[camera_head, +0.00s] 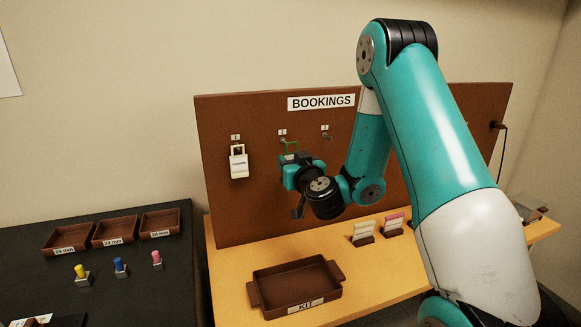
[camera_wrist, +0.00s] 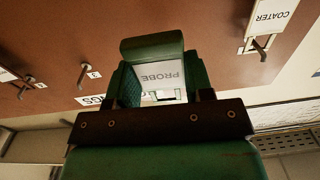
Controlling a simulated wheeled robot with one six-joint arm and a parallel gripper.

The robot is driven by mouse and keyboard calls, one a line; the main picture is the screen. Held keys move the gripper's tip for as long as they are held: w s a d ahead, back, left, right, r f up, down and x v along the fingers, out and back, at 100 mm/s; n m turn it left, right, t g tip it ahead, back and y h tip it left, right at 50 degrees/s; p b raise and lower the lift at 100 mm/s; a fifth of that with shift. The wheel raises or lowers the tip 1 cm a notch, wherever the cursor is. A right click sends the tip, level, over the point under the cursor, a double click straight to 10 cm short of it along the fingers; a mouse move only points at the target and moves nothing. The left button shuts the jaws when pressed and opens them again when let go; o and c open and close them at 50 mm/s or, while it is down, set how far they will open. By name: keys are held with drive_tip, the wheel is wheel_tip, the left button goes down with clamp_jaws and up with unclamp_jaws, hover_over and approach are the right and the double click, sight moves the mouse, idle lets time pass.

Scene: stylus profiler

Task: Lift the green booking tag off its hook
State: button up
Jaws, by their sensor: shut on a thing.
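The green booking tag (camera_head: 291,146) shows in the head view as a small green loop at the second hook (camera_head: 283,139) of the brown BOOKINGS board. My gripper (camera_head: 290,160) is right below the loop, close to the board, and hides most of the tag. In the wrist view, the green tag (camera_wrist: 152,48) with its PROBE label fills the middle, and my gripper (camera_wrist: 158,96) is shut on it. The second hook is hidden there, so I cannot tell whether the loop still rests on it.
A white COATER tag (camera_head: 238,162) hangs on the first hook, left of my gripper. The third hook (camera_head: 326,134) is bare. Below, a brown KIT tray (camera_head: 338,281) stands empty on the yellow bench. Small stands (camera_head: 362,234) are right of it.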

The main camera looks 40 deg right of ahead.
drive_tip(key=shift+b+v, duration=1.25)
drive_tip(key=shift+v, duration=0.2)
